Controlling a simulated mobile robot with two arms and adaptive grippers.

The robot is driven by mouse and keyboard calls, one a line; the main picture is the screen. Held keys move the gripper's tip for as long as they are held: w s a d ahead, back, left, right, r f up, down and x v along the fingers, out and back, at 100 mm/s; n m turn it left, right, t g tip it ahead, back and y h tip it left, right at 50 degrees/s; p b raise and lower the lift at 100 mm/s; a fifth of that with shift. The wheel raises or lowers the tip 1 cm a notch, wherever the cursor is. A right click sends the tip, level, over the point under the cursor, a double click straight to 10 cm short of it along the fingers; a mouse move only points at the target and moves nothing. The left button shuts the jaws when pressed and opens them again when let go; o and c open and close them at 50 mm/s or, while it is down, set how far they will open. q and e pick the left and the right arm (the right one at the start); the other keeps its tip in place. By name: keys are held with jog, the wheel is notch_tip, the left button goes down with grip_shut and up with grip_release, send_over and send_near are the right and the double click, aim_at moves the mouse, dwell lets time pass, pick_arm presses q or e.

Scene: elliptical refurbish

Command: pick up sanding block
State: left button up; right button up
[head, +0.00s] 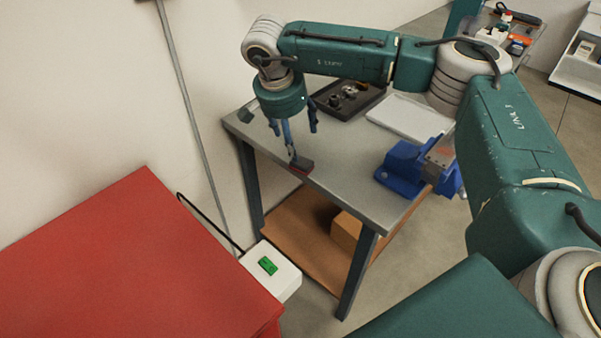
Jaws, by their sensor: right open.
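The likely sanding block (301,164), a small dark block with a reddish lower edge, lies near the front edge of the grey workbench top (335,160). My right gripper (293,147) points down over the bench with its blue fingers apart. One finger reaches down close to the block's left end. I cannot tell whether it touches the block. My left gripper is not in view.
A blue vise (404,165) stands at the bench's right side. A dark tray of small parts (350,98) and a pale flat panel (400,117) lie farther back. A red surface (120,260) fills the lower left. A wall borders the bench's left.

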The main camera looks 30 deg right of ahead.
jog(key=p, duration=0.1)
send_over(302, 161)
jog(key=s+a, duration=0.1)
notch_tip(302, 161, down, 5)
jog(key=shift+a+r, duration=0.1)
jog(key=shift+f, duration=0.35)
jog(key=p+x, duration=0.1)
jog(key=x, duration=0.2)
jog(key=p+x, duration=0.1)
jog(key=shift+w+a+f+p, duration=0.1)
jog(key=shift+a+f+p, duration=0.2)
jog(key=shift+f, duration=0.1)
jog(key=shift+w+d+f, duration=0.1)
jog(key=shift+d+f, duration=0.1)
jog(key=shift+f, duration=0.2)
jog(key=shift+c, duration=0.5)
jog(key=c, duration=1.2)
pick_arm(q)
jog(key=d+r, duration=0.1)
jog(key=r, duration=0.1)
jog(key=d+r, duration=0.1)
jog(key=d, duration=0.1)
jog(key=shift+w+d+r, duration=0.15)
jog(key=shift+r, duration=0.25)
pick_arm(e)
jog(key=shift+r, duration=0.1)
jog(key=shift+c, duration=0.8)
jog(key=shift+r, duration=0.1)
